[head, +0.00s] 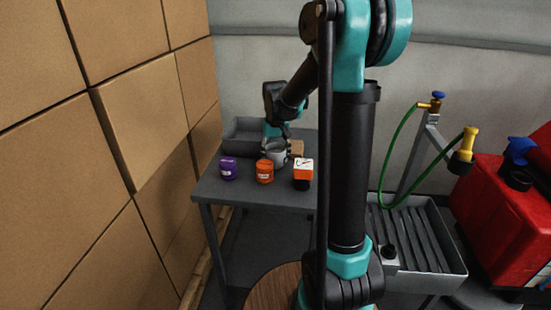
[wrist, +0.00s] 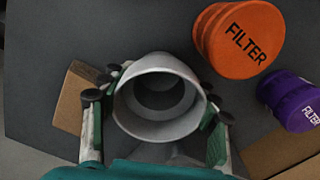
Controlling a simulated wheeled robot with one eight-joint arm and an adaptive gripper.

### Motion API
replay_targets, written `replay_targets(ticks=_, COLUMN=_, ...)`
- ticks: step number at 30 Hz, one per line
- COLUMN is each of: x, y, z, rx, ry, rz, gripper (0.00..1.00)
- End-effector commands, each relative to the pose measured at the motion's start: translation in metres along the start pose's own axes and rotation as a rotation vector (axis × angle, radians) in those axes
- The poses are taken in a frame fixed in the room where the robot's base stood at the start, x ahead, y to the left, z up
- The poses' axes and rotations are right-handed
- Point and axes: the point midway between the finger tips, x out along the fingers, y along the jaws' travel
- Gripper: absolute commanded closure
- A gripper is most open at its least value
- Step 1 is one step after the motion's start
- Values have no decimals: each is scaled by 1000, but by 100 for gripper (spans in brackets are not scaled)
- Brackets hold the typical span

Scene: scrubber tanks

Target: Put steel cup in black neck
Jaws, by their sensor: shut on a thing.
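The steel cup (head: 277,154) is at the grey table's back, behind the small filters. In the wrist view the cup (wrist: 158,100) has its open, empty mouth facing the camera. My gripper (head: 274,140) is shut on the cup, with fingers on both sides of it in the wrist view (wrist: 159,108). I cannot tell whether the cup touches the table. On the red tank (head: 500,210) at the right, a black neck (head: 515,179) sits under a blue top. Another black collar (head: 461,162) sits under a yellow top at the tank's left edge.
A purple filter (head: 228,168), an orange filter (head: 265,171) and an orange-white box-like item (head: 303,173) stand along the table (head: 250,196). A grey bin (head: 243,137) is behind. Cardboard boxes (head: 140,120) wall the left. A grey sink (head: 430,250) and green hose (head: 392,150) are right.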

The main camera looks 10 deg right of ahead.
Motion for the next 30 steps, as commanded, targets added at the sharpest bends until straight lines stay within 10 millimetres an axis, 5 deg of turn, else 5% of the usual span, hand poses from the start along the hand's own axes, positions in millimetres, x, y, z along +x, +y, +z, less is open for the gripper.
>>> replay_targets(ticks=8, x=2, y=0, z=0, rx=0, ry=0, rz=0, gripper=74)
replay_targets(ticks=9, x=2, y=0, z=0, rx=0, ry=0, rz=0, gripper=39)
replay_targets(ticks=14, x=2, y=0, z=0, rx=0, ry=0, rz=0, gripper=19)
replay_targets(ticks=25, x=-1, y=0, z=0, rx=0, ry=0, rz=0, gripper=19)
replay_targets(ticks=30, x=-20, y=0, z=0, rx=0, ry=0, rz=0, gripper=19)
